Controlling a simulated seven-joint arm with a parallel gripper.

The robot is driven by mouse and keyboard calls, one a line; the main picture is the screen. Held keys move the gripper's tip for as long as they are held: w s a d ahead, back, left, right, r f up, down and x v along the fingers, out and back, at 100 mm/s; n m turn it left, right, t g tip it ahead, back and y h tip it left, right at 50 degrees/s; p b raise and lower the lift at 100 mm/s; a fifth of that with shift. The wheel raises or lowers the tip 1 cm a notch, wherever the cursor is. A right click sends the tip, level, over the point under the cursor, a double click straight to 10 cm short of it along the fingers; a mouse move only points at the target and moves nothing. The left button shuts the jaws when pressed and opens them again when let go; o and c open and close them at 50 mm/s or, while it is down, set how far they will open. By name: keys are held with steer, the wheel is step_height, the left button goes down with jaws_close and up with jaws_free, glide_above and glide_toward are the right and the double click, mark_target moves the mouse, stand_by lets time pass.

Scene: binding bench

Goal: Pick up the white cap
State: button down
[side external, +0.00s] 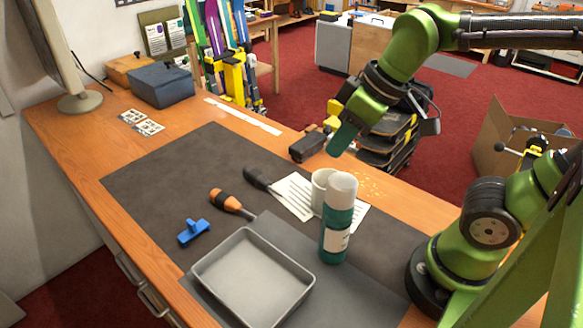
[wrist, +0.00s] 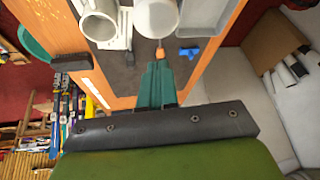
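The white cap (side external: 342,186) sits on top of an upright dark green bottle (side external: 335,240) with a pale label, standing behind the grey tray. My gripper (side external: 340,140) hangs above the bench, above and beyond the cap and apart from it. In the wrist view its green fingers (wrist: 156,80) lie close together, with nothing seen between them. Pale rounded shapes stand at the top of the wrist view; I cannot tell for sure which is the cap.
A white cup (side external: 321,178) stands right behind the bottle, on paper. A grey tray (side external: 203,272), an orange-handled tool (side external: 226,201), a blue tool (side external: 193,231) and a black-headed brush (side external: 257,179) lie around it. A black device (side external: 307,147) lies near the bench edge. The mat's back left is clear.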

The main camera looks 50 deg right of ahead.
steer(key=m, duration=0.1)
steer(key=d+m+t, duration=0.1)
steer(key=m, duration=0.1)
steer(key=shift+f, duration=0.1)
steer(key=c, duration=1.8)
jaws_free()
steer(key=d+m, duration=0.1)
steer(key=d+m+t, duration=0.1)
steer(key=m, duration=0.1)
steer(key=shift+s+f, duration=0.1)
steer(key=shift+s, duration=0.25)
steer(key=shift+c, duration=0.2)
steer(key=o, duration=0.4)
steer(key=shift+d+r+m+t, duration=0.2)
steer(key=shift+d+m+t, duration=0.1)
steer(key=shift+d+m, duration=0.1)
steer(key=o, duration=1.2)
steer(key=shift+a, duration=0.1)
